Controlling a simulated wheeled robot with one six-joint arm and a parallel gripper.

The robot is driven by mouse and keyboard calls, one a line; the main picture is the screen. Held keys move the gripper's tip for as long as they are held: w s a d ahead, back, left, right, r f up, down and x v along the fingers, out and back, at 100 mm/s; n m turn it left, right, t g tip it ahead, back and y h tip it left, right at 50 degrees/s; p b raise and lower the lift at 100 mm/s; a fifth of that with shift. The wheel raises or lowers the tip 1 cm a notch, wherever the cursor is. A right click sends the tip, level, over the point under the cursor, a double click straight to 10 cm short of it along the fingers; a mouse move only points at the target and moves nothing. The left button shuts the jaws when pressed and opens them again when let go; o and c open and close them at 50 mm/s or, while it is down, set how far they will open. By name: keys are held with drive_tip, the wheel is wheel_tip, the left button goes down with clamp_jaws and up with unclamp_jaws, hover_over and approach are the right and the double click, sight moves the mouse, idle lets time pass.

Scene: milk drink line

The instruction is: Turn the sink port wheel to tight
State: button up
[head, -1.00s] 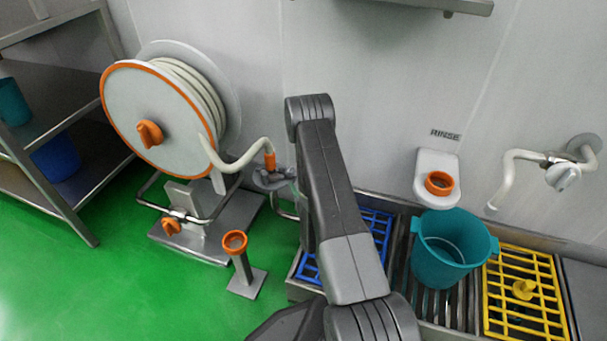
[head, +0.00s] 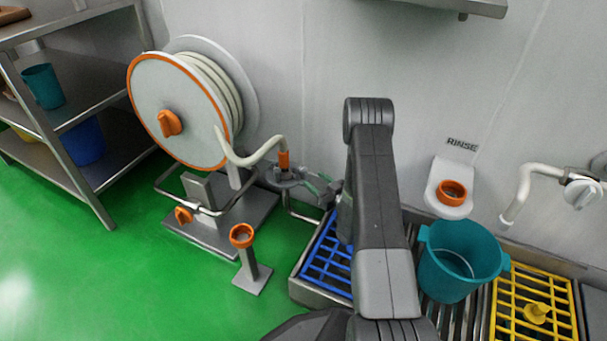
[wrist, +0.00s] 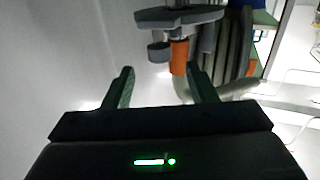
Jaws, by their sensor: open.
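A grey port fitting (head: 283,178) sits low at the wall in the head view, with the hose's orange end (head: 283,160) at it. In the wrist view the grey fitting (wrist: 180,18) is ahead, with a small round grey part (wrist: 158,52) and the orange hose end (wrist: 180,57). I cannot tell which part is the sink port wheel. My gripper (wrist: 160,76) is open and empty, its green fingers pointing toward the fitting with a gap visible between. In the head view the gripper (head: 322,188) is just right of the fitting, partly hidden by my arm.
A hose reel (head: 178,112) with an orange knob stands left of the fitting. A post with an orange ring (head: 242,236) stands on the floor. A blue grate (head: 328,265), a teal bucket (head: 458,265) and a yellow grate (head: 530,300) line the trough. Shelves (head: 75,100) are at left.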

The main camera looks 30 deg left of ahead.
sight(301, 174)
drive_tip(key=b+x, duration=0.1)
drive_tip(key=x, duration=0.6)
drive_tip(key=shift+w+a+b, duration=0.15)
drive_tip(key=shift+a+b, duration=0.05)
drive_tip(key=shift+b, duration=0.2)
drive_tip(key=c, duration=1)
drive_tip(key=shift+m+t, duration=0.4)
drive_tip(key=shift+t, duration=0.2)
drive_tip(key=m+t+h, duration=0.2)
drive_tip(key=t, duration=0.1)
drive_tip(key=m+t+h, duration=0.2)
drive_tip(key=m+t, duration=0.1)
drive_tip(key=shift+a+t+h, duration=0.15)
drive_tip(key=shift+t+h, duration=0.25)
drive_tip(key=m+t+h, duration=0.2)
drive_tip(key=m+h, duration=0.1)
drive_tip(key=h, duration=0.1)
drive_tip(key=m+t+h, duration=0.2)
drive_tip(key=m+h, duration=0.1)
drive_tip(key=h, duration=0.1)
drive_tip(key=shift+f, duration=0.1)
drive_tip(key=shift+t+h, duration=0.3)
drive_tip(key=o, duration=1)
